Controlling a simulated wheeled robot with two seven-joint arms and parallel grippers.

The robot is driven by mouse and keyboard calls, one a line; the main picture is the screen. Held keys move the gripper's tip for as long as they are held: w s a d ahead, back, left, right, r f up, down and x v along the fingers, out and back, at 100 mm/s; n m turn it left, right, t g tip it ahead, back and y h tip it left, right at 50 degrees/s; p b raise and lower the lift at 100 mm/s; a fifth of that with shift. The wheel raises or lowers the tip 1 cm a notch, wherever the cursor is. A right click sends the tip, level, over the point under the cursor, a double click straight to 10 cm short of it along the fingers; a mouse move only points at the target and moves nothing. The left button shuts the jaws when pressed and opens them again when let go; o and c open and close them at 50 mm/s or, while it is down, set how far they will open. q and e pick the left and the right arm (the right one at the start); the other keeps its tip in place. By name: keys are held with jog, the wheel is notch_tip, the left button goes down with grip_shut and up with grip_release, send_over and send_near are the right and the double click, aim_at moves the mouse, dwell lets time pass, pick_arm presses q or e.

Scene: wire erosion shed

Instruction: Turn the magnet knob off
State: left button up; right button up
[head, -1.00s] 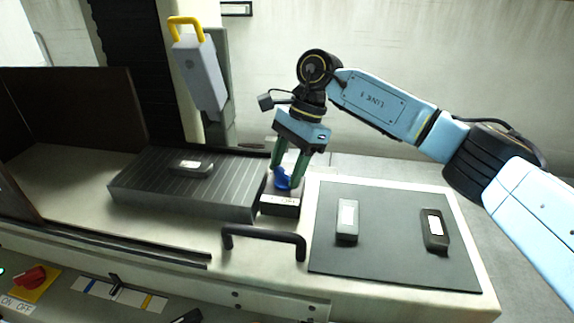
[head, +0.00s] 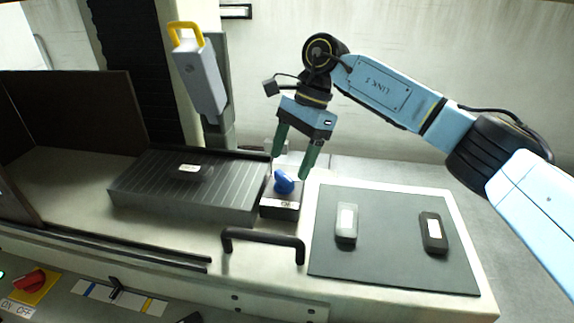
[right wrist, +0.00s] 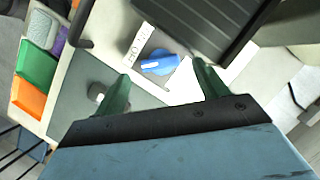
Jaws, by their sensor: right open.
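The blue magnet knob (head: 284,181) sits on a small dark box (head: 279,209) with a white label, at the right end of the grey ribbed magnet block (head: 150,185). In the right wrist view the knob (right wrist: 160,63) has a white pointer mark on its left part, towards the lettered label (right wrist: 137,44); the lettering is too small to read surely. My right gripper (head: 291,170) is open, with its green fingers apart just above and around the knob, apparently not touching it. My left gripper is not in view.
A small labelled block (head: 190,170) lies on the magnet block. Two more (head: 346,222) (head: 434,232) lie on the dark mat (head: 385,270). A black handle (head: 262,239) stands in front of the knob box. A red switch (head: 30,280) is at lower left.

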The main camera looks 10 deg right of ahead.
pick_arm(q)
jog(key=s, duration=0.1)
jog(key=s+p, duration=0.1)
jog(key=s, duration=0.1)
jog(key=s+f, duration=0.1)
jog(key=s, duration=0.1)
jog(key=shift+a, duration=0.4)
pick_arm(e)
jog(key=v, duration=1)
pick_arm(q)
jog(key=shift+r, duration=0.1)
